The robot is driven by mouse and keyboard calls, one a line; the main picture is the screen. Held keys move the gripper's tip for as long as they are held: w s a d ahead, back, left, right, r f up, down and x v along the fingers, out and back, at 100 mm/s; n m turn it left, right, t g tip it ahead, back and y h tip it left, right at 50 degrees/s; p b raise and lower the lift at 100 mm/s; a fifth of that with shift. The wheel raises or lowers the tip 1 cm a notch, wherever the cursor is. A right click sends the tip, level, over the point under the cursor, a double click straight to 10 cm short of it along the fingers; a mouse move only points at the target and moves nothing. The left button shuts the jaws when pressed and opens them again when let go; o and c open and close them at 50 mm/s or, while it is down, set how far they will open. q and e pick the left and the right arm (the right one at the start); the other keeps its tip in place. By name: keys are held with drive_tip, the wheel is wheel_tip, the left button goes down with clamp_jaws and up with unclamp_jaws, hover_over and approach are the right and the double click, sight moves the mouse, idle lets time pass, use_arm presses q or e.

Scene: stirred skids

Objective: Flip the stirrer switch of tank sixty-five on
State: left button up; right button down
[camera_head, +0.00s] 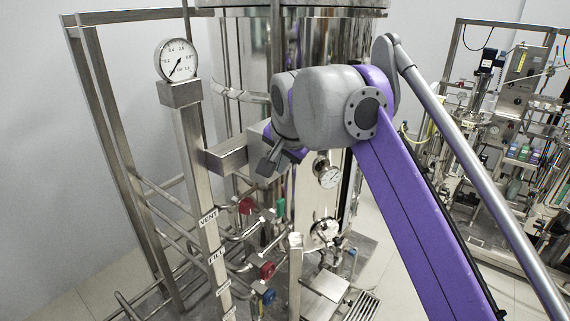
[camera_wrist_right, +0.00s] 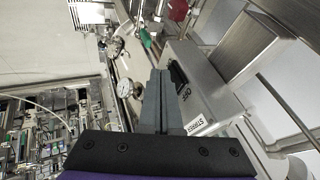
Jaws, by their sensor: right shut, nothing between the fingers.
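A steel switch box (camera_wrist_right: 205,85) fills the upper right of the wrist view. It carries a small black switch (camera_wrist_right: 178,74), an OFF marking and a STIRRER label (camera_wrist_right: 198,125). The box (camera_head: 228,158) also shows in the head view, fixed to the upright post, with its switch face hidden. My right gripper (camera_wrist_right: 157,72) is shut and empty, its fingertips right beside the switch; I cannot tell whether they touch it. It also shows in the head view (camera_head: 268,164) at the box's right end. The steel tank (camera_head: 235,60) stands behind; no tank number is readable. My left gripper is not in view.
A pressure gauge (camera_head: 177,60) tops the post. Pipes with a red valve handle (camera_head: 246,205) and a green handle (camera_head: 281,208) lie below the box. A second gauge (camera_head: 327,173) sits on the tank side. Another skid (camera_head: 515,120) stands far right, across open floor.

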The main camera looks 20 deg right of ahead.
drive_tip(key=shift+w, duration=0.1)
idle(0.3)
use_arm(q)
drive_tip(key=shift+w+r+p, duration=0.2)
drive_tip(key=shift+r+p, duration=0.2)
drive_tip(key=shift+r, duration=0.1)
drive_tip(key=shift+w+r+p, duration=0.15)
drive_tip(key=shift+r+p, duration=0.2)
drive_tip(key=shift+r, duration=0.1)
use_arm(e)
drive_tip(key=shift+r, duration=0.75)
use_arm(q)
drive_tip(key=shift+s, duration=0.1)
